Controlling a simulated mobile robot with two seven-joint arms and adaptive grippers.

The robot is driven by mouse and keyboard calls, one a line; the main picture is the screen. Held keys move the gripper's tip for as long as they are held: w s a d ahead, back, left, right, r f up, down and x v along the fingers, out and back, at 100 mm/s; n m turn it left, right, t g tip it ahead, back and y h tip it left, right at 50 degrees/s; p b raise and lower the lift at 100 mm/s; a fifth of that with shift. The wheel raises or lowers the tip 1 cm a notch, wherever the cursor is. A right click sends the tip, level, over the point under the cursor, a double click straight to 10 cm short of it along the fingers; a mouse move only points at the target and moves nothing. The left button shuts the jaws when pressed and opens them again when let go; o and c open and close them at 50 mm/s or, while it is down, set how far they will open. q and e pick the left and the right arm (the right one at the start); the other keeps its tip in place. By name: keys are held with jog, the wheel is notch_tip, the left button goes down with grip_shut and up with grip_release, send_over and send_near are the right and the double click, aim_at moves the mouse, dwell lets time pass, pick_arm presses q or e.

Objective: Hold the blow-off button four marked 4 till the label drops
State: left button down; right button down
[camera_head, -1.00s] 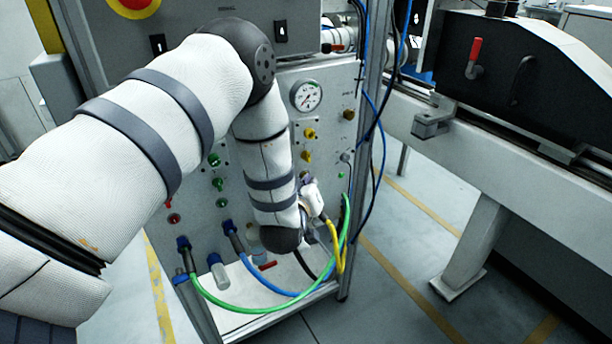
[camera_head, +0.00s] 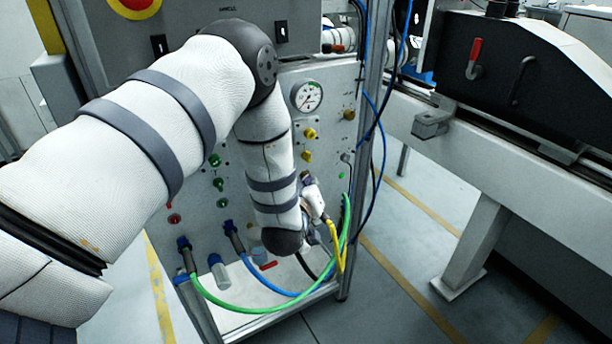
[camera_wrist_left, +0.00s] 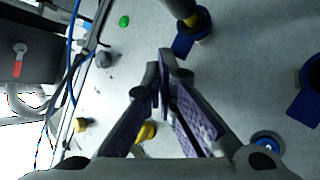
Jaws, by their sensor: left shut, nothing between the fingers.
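The button panel (camera_head: 330,120) is a grey upright plate with knobs and hose fittings. I cannot read a 4 on any button, so I cannot tell which is button four. A green button (camera_wrist_left: 124,21) is above left of the fingertips. A yellow knob (camera_wrist_left: 145,132) shows partly behind the fingers. No label can be made out. My right gripper is not in view.
A pressure gauge (camera_head: 307,96) sits above yellow knobs (camera_head: 310,133). Green (camera_head: 272,308) and yellow (camera_head: 335,245) hoses loop close to my left gripper. A white machine beam (camera_head: 470,150) stands to the right. Floor between them is clear.

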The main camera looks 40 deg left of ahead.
pick_arm(q)
jog(key=shift+s+d+f, duration=0.2)
jog(key=shift+s+d, duration=0.1)
jog(key=shift+d, duration=0.2)
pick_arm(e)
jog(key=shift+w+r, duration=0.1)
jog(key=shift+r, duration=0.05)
pick_arm(q)
jog(key=shift+d, duration=0.15)
jog(key=shift+s+d+r, duration=0.1)
jog(key=shift+d, duration=0.25)
jog(key=shift+s+d+p, duration=0.2)
jog(key=shift+s+d, duration=0.05)
jog(key=shift+d, duration=0.4)
jog(key=shift+s+d+p, duration=0.15)
jog(key=shift+s+d, duration=0.15)
jog(key=shift+d, duration=0.3)
jog(key=shift+s+d+p, duration=0.2)
jog(key=shift+s+d, duration=0.05)
jog(key=shift+d, duration=0.4)
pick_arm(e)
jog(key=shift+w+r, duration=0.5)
